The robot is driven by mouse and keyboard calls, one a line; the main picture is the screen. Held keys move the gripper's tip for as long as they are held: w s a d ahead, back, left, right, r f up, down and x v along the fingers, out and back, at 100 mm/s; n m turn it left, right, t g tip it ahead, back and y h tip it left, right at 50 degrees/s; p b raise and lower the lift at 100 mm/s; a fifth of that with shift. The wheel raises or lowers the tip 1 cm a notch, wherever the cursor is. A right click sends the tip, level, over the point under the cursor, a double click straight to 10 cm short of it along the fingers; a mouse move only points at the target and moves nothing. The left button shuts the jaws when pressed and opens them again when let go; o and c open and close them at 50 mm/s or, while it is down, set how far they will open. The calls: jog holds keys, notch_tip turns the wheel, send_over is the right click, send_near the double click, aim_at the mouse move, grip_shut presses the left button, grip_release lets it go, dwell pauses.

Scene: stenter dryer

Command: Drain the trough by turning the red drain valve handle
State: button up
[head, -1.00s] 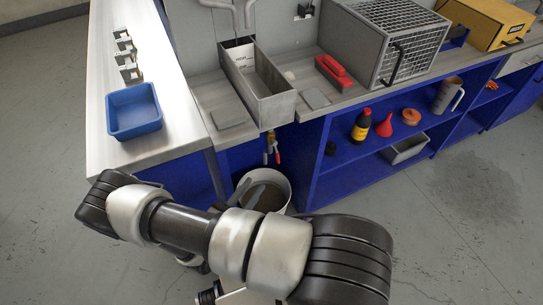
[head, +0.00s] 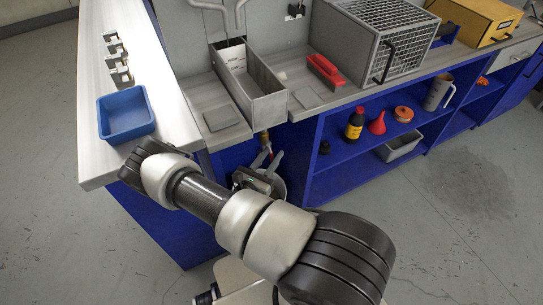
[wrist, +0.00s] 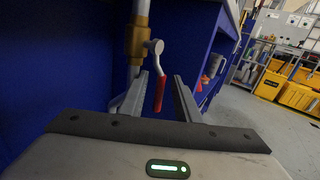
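The steel trough (head: 262,95) stands on the bench in the head view, with a white label inside it. Below it, the brass drain valve (wrist: 137,42) sits on a vertical pipe in the wrist view. Its red handle (wrist: 159,92) hangs down from a silver pivot. My gripper (wrist: 162,78) is open, one finger on each side of the handle in the picture; I see no clear contact. In the head view my gripper (head: 271,166) is under the trough, and the handle is mostly hidden.
A blue bin (head: 125,115) stands on the left bench. The blue shelf (head: 335,165) right of the valve holds a dark bottle (head: 355,124), a red funnel (head: 377,124) and a grey tray (head: 402,145). The floor at right is clear.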

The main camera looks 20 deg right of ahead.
grip_shut()
